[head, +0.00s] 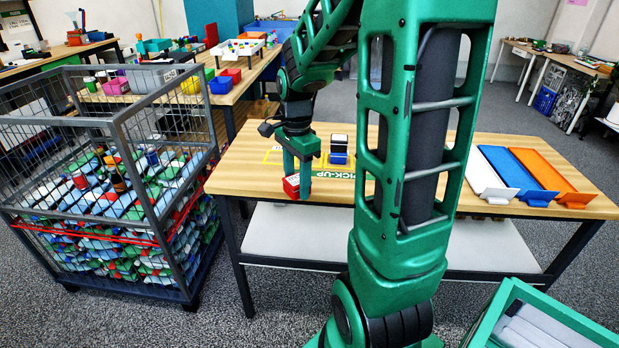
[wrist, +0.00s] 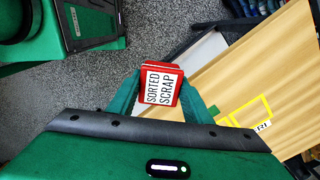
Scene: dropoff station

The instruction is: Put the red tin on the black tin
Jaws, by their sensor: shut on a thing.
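The red tin (head: 291,187), with a white face, is held between the fingers of my gripper (head: 298,178) near the table's front left edge. In the wrist view the red tin (wrist: 161,84) shows a white label reading "SORTED SCRAP", with the green fingers of my gripper (wrist: 162,97) on both sides of it. A black tin (head: 339,142) with a pale band shows behind and to the right of my gripper in the head view, directly above a blue tin (head: 338,158) in the picture. I cannot tell whether it rests on the blue one or stands behind it.
My arm hides the table's middle.

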